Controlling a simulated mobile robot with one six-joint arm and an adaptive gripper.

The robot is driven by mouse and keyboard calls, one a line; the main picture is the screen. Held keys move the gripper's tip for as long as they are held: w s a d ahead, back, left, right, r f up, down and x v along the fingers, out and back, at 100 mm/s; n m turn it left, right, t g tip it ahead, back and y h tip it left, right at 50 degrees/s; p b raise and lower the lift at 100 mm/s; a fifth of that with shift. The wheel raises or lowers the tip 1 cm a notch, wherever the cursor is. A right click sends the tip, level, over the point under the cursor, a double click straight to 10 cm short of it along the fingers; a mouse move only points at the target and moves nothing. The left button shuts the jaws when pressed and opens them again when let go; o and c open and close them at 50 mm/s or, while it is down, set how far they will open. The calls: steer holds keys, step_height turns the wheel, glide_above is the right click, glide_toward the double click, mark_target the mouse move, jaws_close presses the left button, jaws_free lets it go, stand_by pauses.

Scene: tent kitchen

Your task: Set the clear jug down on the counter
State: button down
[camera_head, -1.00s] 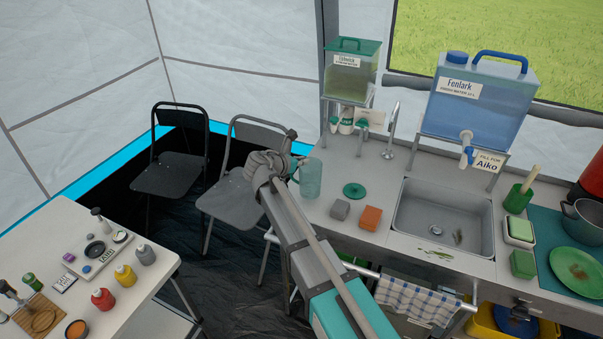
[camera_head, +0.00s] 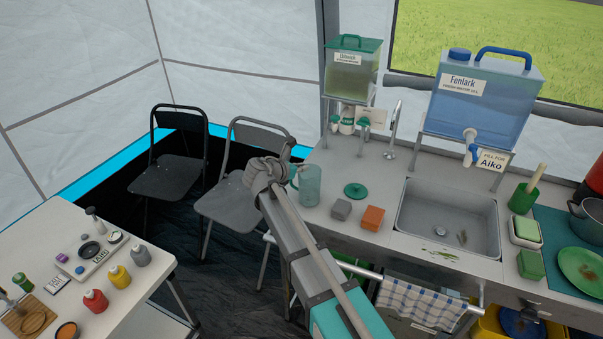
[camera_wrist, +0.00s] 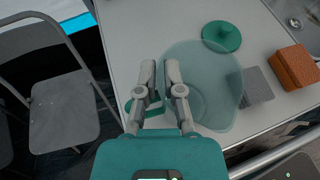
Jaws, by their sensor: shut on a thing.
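The clear jug (camera_head: 310,186) is a see-through teal vessel with a handle on its left side. It is upright at the left end of the grey counter (camera_head: 335,240). My gripper (camera_head: 287,176) is left of the jug in the head view, shut on its handle side. In the wrist view my gripper (camera_wrist: 165,68) has its two fingers close together at the left of the jug (camera_wrist: 208,95). I cannot tell whether the jug's base touches the counter. The exact contact on the handle is partly hidden by the fingers.
A green lid (camera_head: 356,190), a grey block (camera_head: 341,210) and an orange block (camera_head: 373,218) lie right of the jug. The sink (camera_head: 448,218) is farther right. A green-lidded dispenser (camera_head: 350,75) stands behind. Folding chairs (camera_head: 232,200) are left of the counter.

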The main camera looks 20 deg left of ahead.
steer(key=shift+f, duration=0.25)
steer(key=c, duration=0.8)
jaws_free()
steer(key=shift+r, duration=0.15)
steer(key=shift+s+r, duration=0.15)
steer(key=shift+p+v, duration=2.45)
steer(key=shift+v, duration=3.4)
